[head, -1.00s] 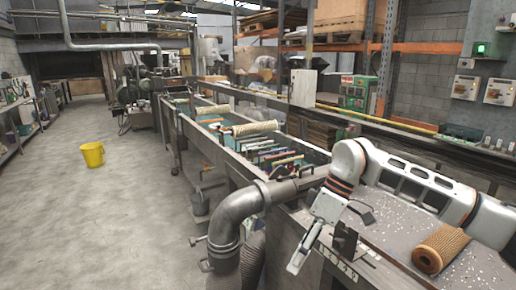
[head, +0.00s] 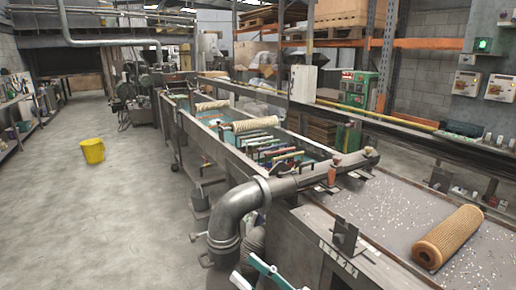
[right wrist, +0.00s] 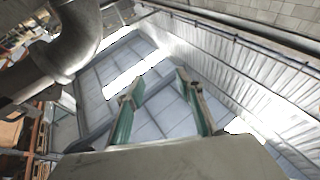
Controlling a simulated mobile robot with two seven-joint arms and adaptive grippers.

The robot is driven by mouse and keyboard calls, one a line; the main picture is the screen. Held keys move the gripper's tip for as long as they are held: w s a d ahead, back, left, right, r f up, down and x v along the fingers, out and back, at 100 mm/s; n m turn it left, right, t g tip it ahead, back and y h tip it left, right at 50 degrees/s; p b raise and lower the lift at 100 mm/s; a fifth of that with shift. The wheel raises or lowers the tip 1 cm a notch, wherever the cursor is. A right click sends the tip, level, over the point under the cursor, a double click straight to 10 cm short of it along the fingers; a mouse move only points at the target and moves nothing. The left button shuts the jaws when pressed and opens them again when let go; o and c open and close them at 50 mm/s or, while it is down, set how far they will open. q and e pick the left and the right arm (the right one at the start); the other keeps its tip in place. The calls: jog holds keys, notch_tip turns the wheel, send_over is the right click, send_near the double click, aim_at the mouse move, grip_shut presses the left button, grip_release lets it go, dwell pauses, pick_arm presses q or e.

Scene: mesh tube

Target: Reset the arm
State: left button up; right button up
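The tan mesh tube (head: 447,238) lies on its side on the speckled grey bench top (head: 380,205) at the right of the head view. My right gripper (head: 268,272) is at the bottom edge of the head view, partly cut off, in front of the bench and apart from the tube. In the right wrist view its two teal fingers (right wrist: 160,78) are spread, with nothing between them, and point up at the roof. My left gripper is in neither view.
A grey pipe elbow (head: 237,212) stands left of the bench, close to my right gripper. A long trough (head: 225,152) with rollers runs to the back. A yellow bucket (head: 93,151) stands on the open floor at left.

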jog(key=s+d+f+m+t+h, duration=0.1)
jog(key=d+f+m+t+h, duration=0.15)
jog(key=d+f+h, duration=0.5)
jog(key=s+d+f+m+t+h, duration=0.15)
jog(key=d+f+m+h, duration=0.3)
jog(key=f, duration=0.55)
jog(key=s+d+f+g+h, duration=0.1)
jog(key=s+d+f+g, duration=0.1)
jog(key=s+d+f, duration=0.3)
jog(key=s+d+f+g+h, duration=0.2)
jog(key=s+d+f+g, duration=0.1)
jog(key=s+f, duration=0.5)
jog(key=shift+s+d+f+n+g+h, duration=0.3)
jog(key=shift+s+d+f, duration=0.05)
jog(key=shift+d+f, duration=0.55)
jog(key=shift+r, duration=0.1)
